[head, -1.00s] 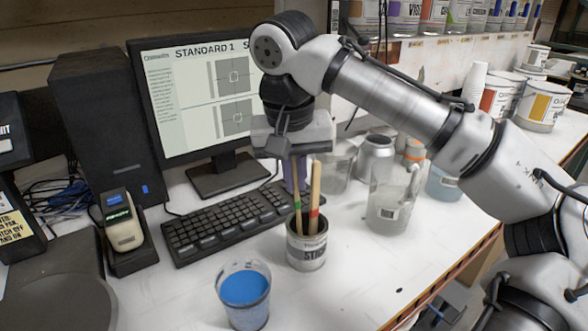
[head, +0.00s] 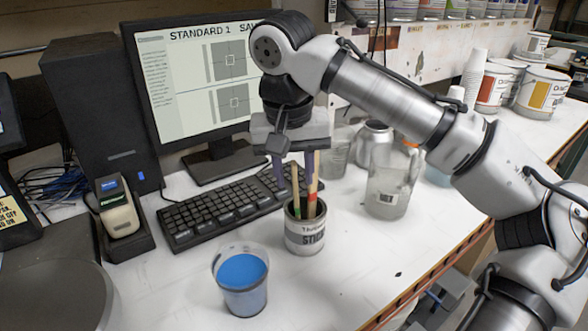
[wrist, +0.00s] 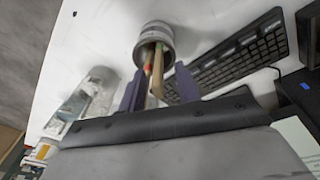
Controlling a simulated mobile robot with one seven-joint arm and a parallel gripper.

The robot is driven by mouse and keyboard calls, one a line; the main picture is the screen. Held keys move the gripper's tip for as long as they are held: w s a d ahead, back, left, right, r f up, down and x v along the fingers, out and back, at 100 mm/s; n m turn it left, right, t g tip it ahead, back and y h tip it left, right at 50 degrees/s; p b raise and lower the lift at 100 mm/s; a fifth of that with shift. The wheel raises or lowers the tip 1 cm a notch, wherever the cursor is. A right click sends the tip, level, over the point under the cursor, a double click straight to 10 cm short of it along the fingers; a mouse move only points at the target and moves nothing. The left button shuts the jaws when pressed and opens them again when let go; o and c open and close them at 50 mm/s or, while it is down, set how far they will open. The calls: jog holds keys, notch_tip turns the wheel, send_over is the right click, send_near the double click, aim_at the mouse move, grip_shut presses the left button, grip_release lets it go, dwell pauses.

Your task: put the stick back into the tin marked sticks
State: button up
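A grey tin marked STICKS (head: 305,237) stands on the white bench, and it also shows in the wrist view (wrist: 156,32). Two wooden sticks stand in it, leaning. One has a green band (head: 296,192) and the other a red band (head: 312,200). My gripper (head: 293,182) is above the tin, fingers pointing down. In the wrist view its two dark purple fingers (wrist: 159,92) are spread, with the sticks' upper parts between them and a gap on each side. The sticks' lower ends are hidden inside the tin.
A cup of blue paint (head: 242,285) stands in front of the tin. A black keyboard (head: 215,212) lies behind to the left, below the monitor (head: 200,85). A clear jug (head: 390,180) stands to the right. The bench right of the blue cup is clear.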

jog(key=shift+r, duration=0.1)
notch_tip(320, 180, up, 14)
jog(key=s, duration=0.2)
jog(key=shift+a+f+p, duration=0.25)
jog(key=shift+a+p, duration=0.05)
jog(key=shift+a, duration=0.15)
jog(key=shift+f, duration=0.1)
